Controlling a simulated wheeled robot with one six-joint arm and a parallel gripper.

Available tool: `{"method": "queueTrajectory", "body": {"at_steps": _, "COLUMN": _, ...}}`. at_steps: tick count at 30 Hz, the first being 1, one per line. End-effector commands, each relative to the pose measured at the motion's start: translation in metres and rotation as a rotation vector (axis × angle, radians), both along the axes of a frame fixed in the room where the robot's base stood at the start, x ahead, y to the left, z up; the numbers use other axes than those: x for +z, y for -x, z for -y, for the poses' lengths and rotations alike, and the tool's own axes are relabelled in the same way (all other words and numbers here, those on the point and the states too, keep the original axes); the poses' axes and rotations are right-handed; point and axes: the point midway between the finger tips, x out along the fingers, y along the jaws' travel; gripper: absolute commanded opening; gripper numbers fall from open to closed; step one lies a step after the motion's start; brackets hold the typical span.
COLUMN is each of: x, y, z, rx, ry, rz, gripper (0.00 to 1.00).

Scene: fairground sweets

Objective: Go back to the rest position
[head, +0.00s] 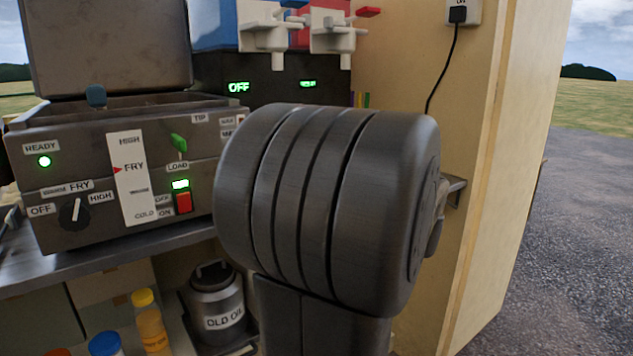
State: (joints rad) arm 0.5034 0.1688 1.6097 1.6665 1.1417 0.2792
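A dark grey link of my own arm (325,205) fills the middle of the head view, close to the camera. My gripper does not show, so I cannot see its fingers or whether it holds anything. The fryer (75,145) stands on the counter at the left, its lid (105,45) raised. Its READY light is green, its gauge pointer is at FRY, and a small green display is lit above a red switch (183,202). The arm link hides part of the counter and whatever lies behind it.
A dispenser with white taps (265,38) and an OFF display stands behind the fryer. An OLD OIL can (215,300) and several bottles, one yellow-capped (150,325), are below the counter. A wooden wall (480,120) with a cable socket bounds the right; open gravel lies beyond.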

Motion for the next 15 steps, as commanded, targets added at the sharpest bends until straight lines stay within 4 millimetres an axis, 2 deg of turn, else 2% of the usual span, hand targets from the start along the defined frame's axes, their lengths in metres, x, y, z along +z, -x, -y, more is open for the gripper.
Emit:
{"method": "queueTrajectory", "body": {"at_steps": 9, "x": 0.002, "y": 0.039, "z": 0.029, "rx": -0.004, "ry": -0.001, "rz": 0.000, "gripper": 0.53}}
{"method": "queueTrajectory", "body": {"at_steps": 15, "x": -0.001, "y": 0.054, "z": 0.039, "rx": 0.001, "ry": 0.000, "rz": 0.000, "gripper": 0.53}}
